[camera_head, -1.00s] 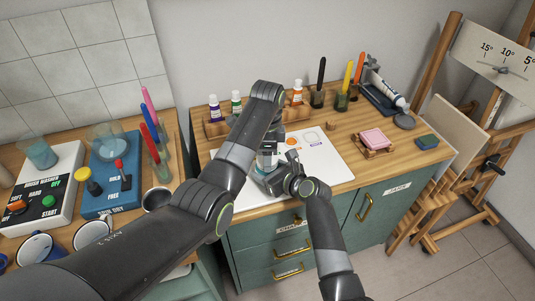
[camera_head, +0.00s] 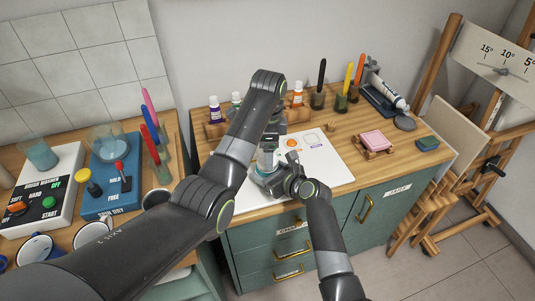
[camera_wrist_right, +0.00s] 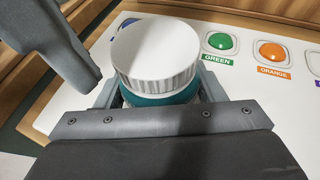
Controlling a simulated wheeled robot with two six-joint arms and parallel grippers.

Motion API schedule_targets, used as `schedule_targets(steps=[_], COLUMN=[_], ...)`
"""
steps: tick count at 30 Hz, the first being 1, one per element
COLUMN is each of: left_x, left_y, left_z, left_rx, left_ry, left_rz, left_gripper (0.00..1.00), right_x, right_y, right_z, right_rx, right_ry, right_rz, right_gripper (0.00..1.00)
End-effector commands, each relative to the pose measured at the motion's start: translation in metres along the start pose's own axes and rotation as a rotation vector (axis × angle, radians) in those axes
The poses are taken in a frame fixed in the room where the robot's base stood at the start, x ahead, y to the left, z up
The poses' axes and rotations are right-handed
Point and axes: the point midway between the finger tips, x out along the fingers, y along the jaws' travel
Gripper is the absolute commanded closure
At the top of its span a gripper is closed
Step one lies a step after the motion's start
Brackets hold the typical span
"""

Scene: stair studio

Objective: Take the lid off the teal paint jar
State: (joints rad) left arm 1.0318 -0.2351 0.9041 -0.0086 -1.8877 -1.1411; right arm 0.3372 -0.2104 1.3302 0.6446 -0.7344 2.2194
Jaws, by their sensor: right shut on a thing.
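The teal paint jar (camera_wrist_right: 160,98) stands upright in the right wrist view, with its white ribbed lid (camera_wrist_right: 157,50) on top. My right gripper (camera_wrist_right: 158,100) is shut on the jar's teal body, below the lid. A dark grey part at the upper left of the right wrist view appears to be the left gripper, apart from the lid. Its opening cannot be judged.
A white sheet (camera_head: 325,168) with coloured circles lies under the jar. A pink block (camera_head: 374,140) sits at the right. The left counter holds two control boxes and cups.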

Motion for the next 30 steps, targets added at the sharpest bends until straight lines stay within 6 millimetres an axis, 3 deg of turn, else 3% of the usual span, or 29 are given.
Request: schedule_targets(steps=[4,8,13,30], left_x=[-0.013,-0.015,-0.018,-0.04], left_y=[-0.001,-0.001,-0.001,-0.001], left_z=[0.001,0.002,0.002,0.002], left_rx=[-0.002,-0.015,-0.137,-1.045], left_ry=[-0.002,-0.002,-0.002,-0.001], left_rz=[-0.002,-0.002,-0.004,-0.005], left_gripper=[0.24,0.37,0.37,0.37], right_x=[0.0,0.0,0.0,0.0], right_y=[0.0,0.0,0.001,0.001], right_z=[-0.001,-0.001,-0.001,0.0], right_rx=[0.001,0.001,0.001,0.001], right_ry=[0.001,0.001,0.001,0.0], right_rz=[0.001,0.001,0.001,0.001], right_gripper=[1.0,1.0,1.0,1.0])
